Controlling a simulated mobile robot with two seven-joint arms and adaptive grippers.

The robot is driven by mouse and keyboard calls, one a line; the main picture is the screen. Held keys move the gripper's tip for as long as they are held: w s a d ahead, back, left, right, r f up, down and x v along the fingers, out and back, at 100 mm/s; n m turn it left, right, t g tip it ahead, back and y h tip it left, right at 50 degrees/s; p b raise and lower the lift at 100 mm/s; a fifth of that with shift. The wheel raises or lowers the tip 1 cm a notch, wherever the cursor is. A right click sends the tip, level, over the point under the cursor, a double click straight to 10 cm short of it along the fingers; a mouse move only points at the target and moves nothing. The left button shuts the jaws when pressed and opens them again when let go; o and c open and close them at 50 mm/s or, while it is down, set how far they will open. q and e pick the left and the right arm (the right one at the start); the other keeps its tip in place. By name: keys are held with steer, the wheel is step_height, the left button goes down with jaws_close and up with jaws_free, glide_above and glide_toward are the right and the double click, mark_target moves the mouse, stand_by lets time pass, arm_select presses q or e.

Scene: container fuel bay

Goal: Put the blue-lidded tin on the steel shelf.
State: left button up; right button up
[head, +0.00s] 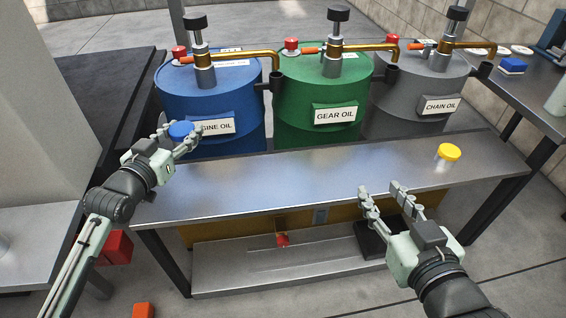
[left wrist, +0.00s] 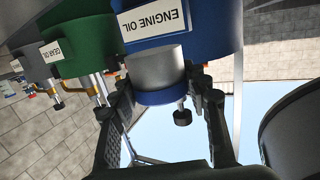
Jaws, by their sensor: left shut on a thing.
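The blue-lidded tin (head: 181,130) is between the fingers of my left gripper (head: 178,140), held in front of the blue drum, above the left end of the steel bench. In the left wrist view the tin's grey body (left wrist: 157,68) and blue lid show between the fingertips of the left gripper (left wrist: 165,95). In the head view its body is mostly hidden by the fingers. A low steel shelf (head: 225,277) lies under the bench top. My right gripper (head: 388,192) is open and empty, over the bench's front edge at right.
The steel bench top (head: 320,177) is mostly clear; a yellow-lidded jar (head: 447,157) stands at its right. Blue (head: 190,97), green (head: 310,90) and grey (head: 410,90) drums with taps stand behind. A dark box (head: 372,238) sits on the low shelf's right. Another steel surface (head: 40,225) is at left.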

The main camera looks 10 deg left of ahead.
arm_select(q)
steer(key=b, duration=0.2)
glide_above(240, 182)
steer(key=f, duration=0.6)
steer(key=shift+a+f, duration=0.25)
steer(key=shift+a, duration=0.15)
steer(key=shift+d+f, duration=0.15)
steer(key=shift+d, duration=0.2)
steer(key=shift+d+f, duration=0.1)
steer(key=shift+f, duration=0.05)
step_height(240, 182, down, 3)
steer(key=shift+s+f+b, duration=0.1)
steer(key=shift+b, duration=0.45)
steer(key=shift+f, duration=0.3)
arm_select(e)
steer(key=s+a+r+t+y, duration=0.1)
steer(key=a+r+t+y, duration=0.1)
steer(key=r, duration=0.4)
steer(key=s+a+r+t+y, duration=0.1)
steer(key=a+r+t+y, duration=0.1)
steer(key=r+t, duration=0.2)
steer(key=shift+a+r+t, duration=0.2)
steer(key=shift+r+t, duration=0.2)
steer(key=shift+r, duration=1.3)
steer(key=shift+s, duration=0.1)
arm_select(q)
steer(key=o, duration=1.2)
steer(key=shift+f, duration=0.1)
